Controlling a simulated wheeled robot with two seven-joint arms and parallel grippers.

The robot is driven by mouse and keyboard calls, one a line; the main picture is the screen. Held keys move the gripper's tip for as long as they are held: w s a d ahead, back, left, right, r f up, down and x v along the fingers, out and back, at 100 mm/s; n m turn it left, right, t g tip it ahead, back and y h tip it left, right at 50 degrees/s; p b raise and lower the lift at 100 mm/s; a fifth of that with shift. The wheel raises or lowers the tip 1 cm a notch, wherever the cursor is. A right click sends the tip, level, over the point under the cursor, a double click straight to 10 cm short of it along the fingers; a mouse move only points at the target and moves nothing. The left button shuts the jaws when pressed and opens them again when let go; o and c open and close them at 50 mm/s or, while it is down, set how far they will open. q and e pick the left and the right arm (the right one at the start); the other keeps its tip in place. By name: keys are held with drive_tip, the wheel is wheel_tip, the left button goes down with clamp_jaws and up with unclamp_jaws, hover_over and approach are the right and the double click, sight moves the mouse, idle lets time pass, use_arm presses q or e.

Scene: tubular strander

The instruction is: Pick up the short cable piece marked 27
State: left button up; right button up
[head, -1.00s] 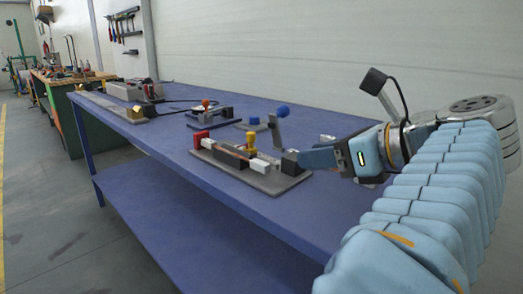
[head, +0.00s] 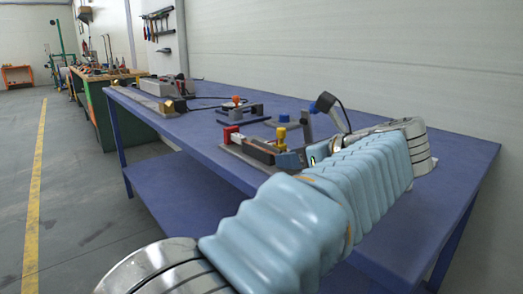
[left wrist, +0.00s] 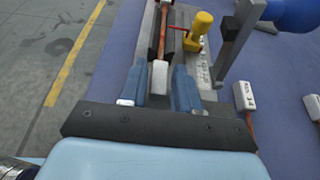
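My left gripper (left wrist: 159,92) has its two blue fingers apart, one on each side of a white block (left wrist: 158,76) at the near end of a fixture. I cannot tell whether they touch it. A reddish cable (left wrist: 169,32) runs along the fixture beyond the block. A small white tag (left wrist: 244,96) with dark print and a reddish cable below it lies to the right on the table. The print is too small to read, so I cannot tell which piece is marked 27. In the head view my left gripper (head: 290,160) is at the fixture, partly hidden by my arm.
The fixture (head: 233,148) has a red block and a yellow knob (left wrist: 202,25) close to the fingers. An upright grey bracket (left wrist: 238,38) stands to the right. Other fixtures (head: 240,110) are farther along the blue table (head: 450,165).

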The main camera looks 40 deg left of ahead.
use_arm(q)
clamp_jaws()
